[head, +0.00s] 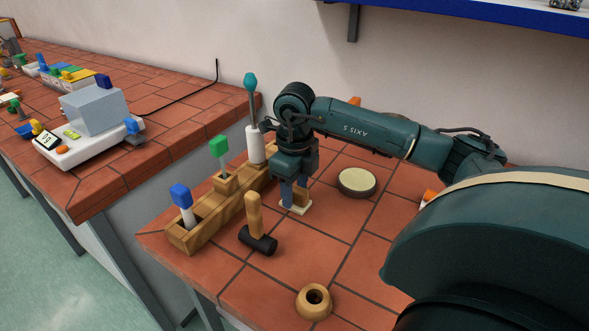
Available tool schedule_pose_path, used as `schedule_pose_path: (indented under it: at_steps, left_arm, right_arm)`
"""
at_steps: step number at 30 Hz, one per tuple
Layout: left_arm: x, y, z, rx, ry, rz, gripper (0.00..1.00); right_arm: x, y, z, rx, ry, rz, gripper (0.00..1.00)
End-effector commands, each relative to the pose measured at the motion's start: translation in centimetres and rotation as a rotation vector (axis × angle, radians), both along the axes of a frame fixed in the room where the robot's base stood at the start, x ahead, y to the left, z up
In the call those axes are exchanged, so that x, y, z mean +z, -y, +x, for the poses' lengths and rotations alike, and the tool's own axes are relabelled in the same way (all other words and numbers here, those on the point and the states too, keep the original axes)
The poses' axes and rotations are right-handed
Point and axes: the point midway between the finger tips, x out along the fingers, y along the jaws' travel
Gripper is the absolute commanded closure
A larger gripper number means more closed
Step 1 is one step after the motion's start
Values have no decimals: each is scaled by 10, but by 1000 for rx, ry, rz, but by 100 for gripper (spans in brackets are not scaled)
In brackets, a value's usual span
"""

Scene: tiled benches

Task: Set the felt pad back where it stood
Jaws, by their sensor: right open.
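My right gripper (294,196) points down over the tiled bench, with its jaws open. A small wooden block with a pale, felt-like base (303,209) sits at its fingertips, partly hidden by the fingers. The base looks to be on or just over the tiles; I cannot tell which. A round pad with a cream top and dark rim (357,181) lies flat on the tiles to the right of the gripper. I cannot tell for certain which of these two is the felt pad. My left gripper is out of view.
A wooden rack (180,236) holding tools with blue, green and teal tops stands left of the gripper. A mallet (255,228) and a wooden ring (313,302) are nearer. My right arm covers the bench's right side. Another bench (160,153) with devices stands left, across a gap.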

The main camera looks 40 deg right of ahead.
Motion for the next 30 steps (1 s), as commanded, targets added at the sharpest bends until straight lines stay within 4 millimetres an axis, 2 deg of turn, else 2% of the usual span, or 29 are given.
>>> schedule_pose_path:
  at_steps: [7, 12, 16, 21, 30]
  left_arm:
    - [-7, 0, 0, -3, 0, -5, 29]
    - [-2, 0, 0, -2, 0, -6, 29]
    - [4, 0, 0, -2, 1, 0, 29]
    - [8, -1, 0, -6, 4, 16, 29]
    - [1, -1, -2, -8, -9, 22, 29]
  right_arm:
    - [47, -3, 1, 1, 10, 1, 57]
    - [89, -3, 1, 0, 9, 1, 57]
    - [113, -3, 0, -1, 6, -1, 57]
    - [126, -3, 0, 0, 3, 0, 57]
    - [128, -3, -1, 0, 2, 1, 57]
